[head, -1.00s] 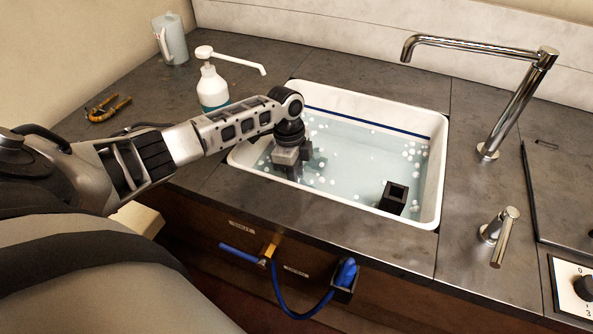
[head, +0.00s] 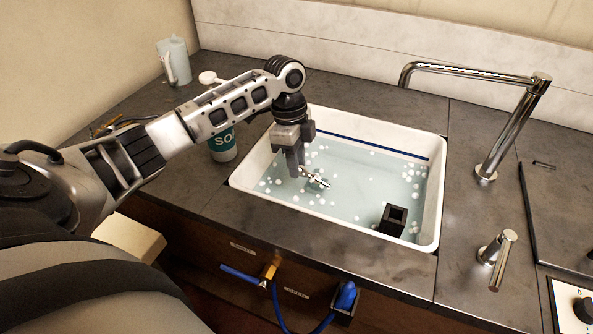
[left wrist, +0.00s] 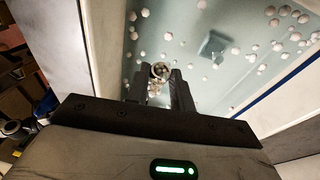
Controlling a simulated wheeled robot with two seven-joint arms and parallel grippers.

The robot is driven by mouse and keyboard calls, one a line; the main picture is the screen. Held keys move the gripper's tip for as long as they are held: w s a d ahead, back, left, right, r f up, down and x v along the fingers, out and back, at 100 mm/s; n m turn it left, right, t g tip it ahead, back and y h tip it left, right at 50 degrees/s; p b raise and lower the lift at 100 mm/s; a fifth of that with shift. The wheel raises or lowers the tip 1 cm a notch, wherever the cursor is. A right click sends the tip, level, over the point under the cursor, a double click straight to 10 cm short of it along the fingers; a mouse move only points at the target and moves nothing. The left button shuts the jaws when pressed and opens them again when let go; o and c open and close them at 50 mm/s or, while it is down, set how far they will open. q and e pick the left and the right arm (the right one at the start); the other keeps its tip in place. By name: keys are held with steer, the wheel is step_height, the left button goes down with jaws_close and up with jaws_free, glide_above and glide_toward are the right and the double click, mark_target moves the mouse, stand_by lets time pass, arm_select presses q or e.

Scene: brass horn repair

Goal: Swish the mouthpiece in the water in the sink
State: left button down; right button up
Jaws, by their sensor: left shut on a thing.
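The silvery mouthpiece (head: 314,178) is at the tips of my left gripper (head: 299,170), which is shut on it. In the head view it lies tilted, low over or at the water's surface; I cannot tell how much of it is under. In the left wrist view the mouthpiece (left wrist: 160,72) shows its round rim between the fingertips (left wrist: 158,82). The white sink (head: 436,190) holds pale blue water (head: 350,190) with white suds floating on it. My right gripper is not in view.
A black square holder (head: 392,220) stands in the sink's front right. A chrome faucet (head: 510,125) and a lever (head: 497,258) are at the right. A soap bottle (head: 222,145) stands left of the sink, partly behind my arm. A pitcher (head: 174,60) is at the back left.

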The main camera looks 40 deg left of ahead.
arm_select(q)
step_height(320, 180, up, 8)
steer(key=shift+r, duration=0.15)
stand_by(0.4)
stand_by(1.5)
